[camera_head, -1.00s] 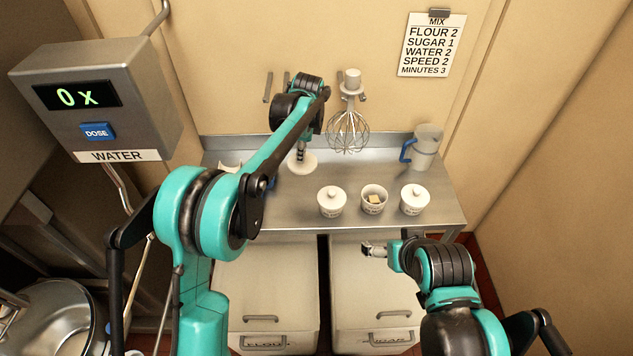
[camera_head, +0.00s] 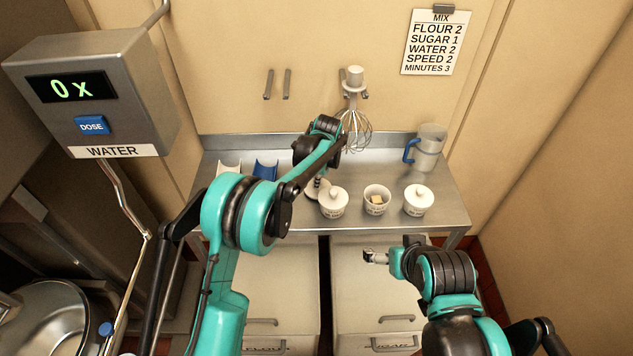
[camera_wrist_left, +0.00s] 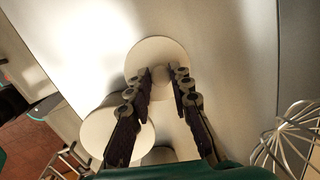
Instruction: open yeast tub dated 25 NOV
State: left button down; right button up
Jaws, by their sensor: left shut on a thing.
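Three white tubs stand in a row on the steel shelf. The middle tub (camera_head: 376,206) is open, with a pale block (camera_head: 377,199) inside. Their printed labels are too small to read. My left gripper (camera_head: 317,186) is shut on the knob of a loose white lid (camera_head: 312,194), just left of the left tub. The held lid (camera_wrist_left: 157,52) shows in the left wrist view; whether it touches the shelf is unclear. My right gripper (camera_head: 374,257) hangs in front of the shelf; its jaws are unclear.
A jug with a blue handle (camera_head: 428,146) stands at the shelf's back right. A whisk (camera_head: 355,128) hangs on the wall behind my left gripper. White (camera_head: 229,168) and blue (camera_head: 265,169) holders sit at the back left. The steel shelf (camera_head: 440,195) is clear at far right.

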pick_arm(q)
jog(key=shift+a+f, duration=0.15)
jog(key=shift+f, duration=0.3)
jog(key=shift+a, duration=0.1)
jog(key=shift+f, duration=0.15)
jog(key=c, duration=1.4)
grip_release()
jog(key=shift+o, duration=0.2)
jog(key=shift+r, duration=0.2)
